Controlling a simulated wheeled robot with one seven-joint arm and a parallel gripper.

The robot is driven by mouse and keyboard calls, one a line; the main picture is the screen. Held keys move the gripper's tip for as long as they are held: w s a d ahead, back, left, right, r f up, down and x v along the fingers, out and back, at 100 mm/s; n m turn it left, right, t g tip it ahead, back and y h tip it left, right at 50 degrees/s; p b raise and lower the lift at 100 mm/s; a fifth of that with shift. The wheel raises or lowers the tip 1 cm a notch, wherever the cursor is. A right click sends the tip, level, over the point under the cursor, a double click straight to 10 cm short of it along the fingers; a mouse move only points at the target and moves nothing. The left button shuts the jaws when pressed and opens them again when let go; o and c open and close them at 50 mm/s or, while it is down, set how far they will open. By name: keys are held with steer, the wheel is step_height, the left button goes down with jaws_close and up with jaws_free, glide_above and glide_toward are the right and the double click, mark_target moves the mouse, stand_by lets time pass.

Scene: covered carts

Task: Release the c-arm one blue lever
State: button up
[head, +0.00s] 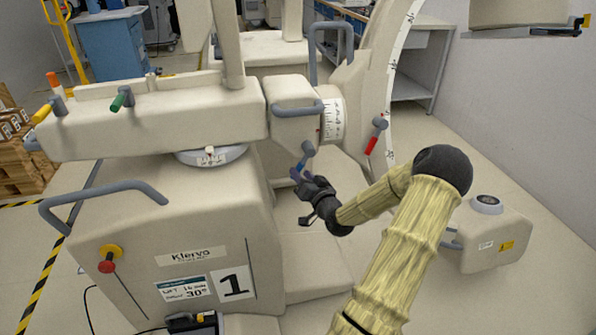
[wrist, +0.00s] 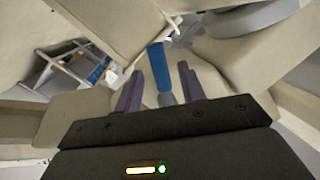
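The c-arm labelled 1 (head: 233,283) is a large cream machine in the head view. Its blue lever (head: 303,160) hangs from a grey pivot under the block with the grey handle. The lever also shows in the wrist view (wrist: 158,68), as a blue handle with a grey lower part. My gripper (head: 298,175) is at the lever's lower end in the head view. In the wrist view its two purple-grey fingers (wrist: 160,75) are open, one on each side of the lever, with gaps visible. The lower end of the lever is partly hidden by my gripper body.
A red lever (head: 373,143) is on the right near the curved white arc (head: 400,65). Green (head: 120,99), yellow (head: 42,113) and orange (head: 55,82) levers are on the left. A grey handle (head: 298,109) is just above the blue lever.

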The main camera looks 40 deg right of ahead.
mark_target(299, 170)
steer(key=shift+x, duration=1.7)
jaws_close()
steer(key=shift+s+d+f+n, duration=0.1)
steer(key=shift+d+n, duration=0.05)
steer(key=shift+n, duration=0.15)
steer(key=s+d+n+g+h+b, duration=0.1)
steer(key=s+d+n+g+b, duration=0.1)
steer(key=d+n, duration=0.4)
steer(key=shift+s+n+g+b, duration=0.4)
steer(key=shift+s+n+b, duration=0.3)
steer(key=shift+n+b, duration=0.95)
steer(key=shift+d+n+p, duration=0.1)
steer(key=shift+n+p, duration=0.25)
steer(key=shift+n, duration=0.1)
